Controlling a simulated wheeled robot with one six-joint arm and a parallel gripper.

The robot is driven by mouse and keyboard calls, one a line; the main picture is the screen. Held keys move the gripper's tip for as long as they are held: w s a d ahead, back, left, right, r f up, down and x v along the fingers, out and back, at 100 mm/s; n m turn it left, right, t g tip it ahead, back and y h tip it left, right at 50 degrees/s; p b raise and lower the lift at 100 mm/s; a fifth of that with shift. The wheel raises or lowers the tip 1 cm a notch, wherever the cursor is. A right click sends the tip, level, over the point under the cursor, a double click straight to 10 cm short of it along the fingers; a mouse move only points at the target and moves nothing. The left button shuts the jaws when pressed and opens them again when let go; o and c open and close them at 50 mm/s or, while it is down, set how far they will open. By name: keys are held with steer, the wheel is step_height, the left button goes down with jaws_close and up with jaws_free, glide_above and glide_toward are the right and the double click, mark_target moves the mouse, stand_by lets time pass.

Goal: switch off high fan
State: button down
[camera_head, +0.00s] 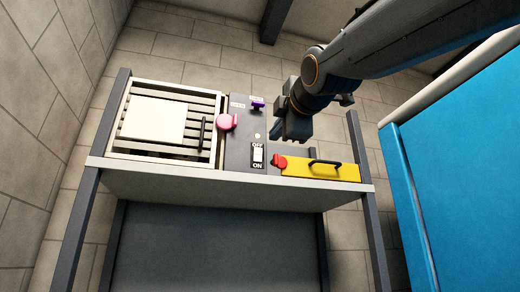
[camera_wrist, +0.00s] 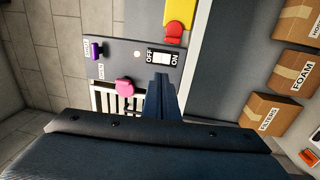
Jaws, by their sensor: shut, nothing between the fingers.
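A white switch (camera_head: 258,154) sits on the grey panel (camera_head: 240,155), with OFF above it and ON below it. It also shows in the wrist view (camera_wrist: 161,57), close ahead of my fingertips; I cannot tell which side is pressed. A small pale round lamp (camera_head: 257,135) sits above it. My gripper (camera_head: 294,138) is shut and empty, pointing down to the right of the panel. Its fingers (camera_wrist: 162,84) appear apart from the switch.
A yellow plate (camera_head: 330,171) with a black handle and a red knob (camera_head: 280,162) lies right of the panel. A slatted vent with a pale square (camera_head: 155,119) is on the left. A blue cabinet (camera_head: 450,180) stands right. Boxes (camera_wrist: 263,117) show in the wrist view.

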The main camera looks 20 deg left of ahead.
mark_target(256, 149)
steer(key=shift+s+r, duration=0.15)
steer(key=shift+r, duration=0.2)
steer(key=shift+a, duration=0.1)
steer(key=p+x, duration=0.6)
steer(key=x, duration=0.8)
steer(key=shift+r, duration=0.15)
steer(key=shift+p, duration=0.3)
steer(key=shift+a+r, duration=0.1)
steer(key=shift+s+r+p, duration=0.1)
steer(key=shift+s+p, duration=0.2)
steer(key=shift+s, duration=0.15)
steer(key=r+b+v, duration=0.2)
steer(key=b+v, duration=0.1)
steer(key=v, duration=1)
steer(key=shift+d+r+b, duration=0.35)
steer(key=shift+r+b, duration=0.05)
